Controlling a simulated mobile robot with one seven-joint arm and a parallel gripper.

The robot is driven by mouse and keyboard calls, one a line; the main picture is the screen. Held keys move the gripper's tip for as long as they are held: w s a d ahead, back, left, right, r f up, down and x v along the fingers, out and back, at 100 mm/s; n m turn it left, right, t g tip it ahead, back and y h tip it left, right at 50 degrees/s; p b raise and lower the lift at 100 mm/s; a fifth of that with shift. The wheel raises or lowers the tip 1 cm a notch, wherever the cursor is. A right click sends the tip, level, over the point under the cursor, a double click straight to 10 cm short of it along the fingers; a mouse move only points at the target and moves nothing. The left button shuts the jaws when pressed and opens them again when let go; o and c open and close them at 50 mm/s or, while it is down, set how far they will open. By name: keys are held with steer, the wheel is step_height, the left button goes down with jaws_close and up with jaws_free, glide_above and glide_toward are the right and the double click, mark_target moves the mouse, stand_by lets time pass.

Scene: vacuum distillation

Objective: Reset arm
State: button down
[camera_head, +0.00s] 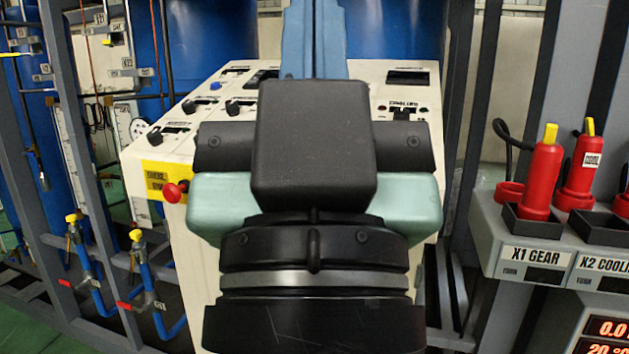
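My own arm fills the middle of the head view, with black and pale green link parts in front of a cream control panel (145,165). The gripper's fingers do not show; they are hidden behind or beyond the arm's dark block. The panel carries several black knobs, a blue button (215,86) and a dark display (408,78). A red knob (172,193) sits by a yellow label (166,178) on its left side. The arm hides the panel's centre.
At the right, a grey rack (487,240) labelled X1 GEAR and X2 COOLIN holds red handles (541,178) with yellow tips. At the left stand grey frame posts (70,130), blue pipes and yellow-topped valves (137,236). Blue tanks (210,40) stand behind the panel.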

step_height(320, 180, up, 16)
steer(key=p, duration=1.4)
steer(key=shift+r, duration=0.2)
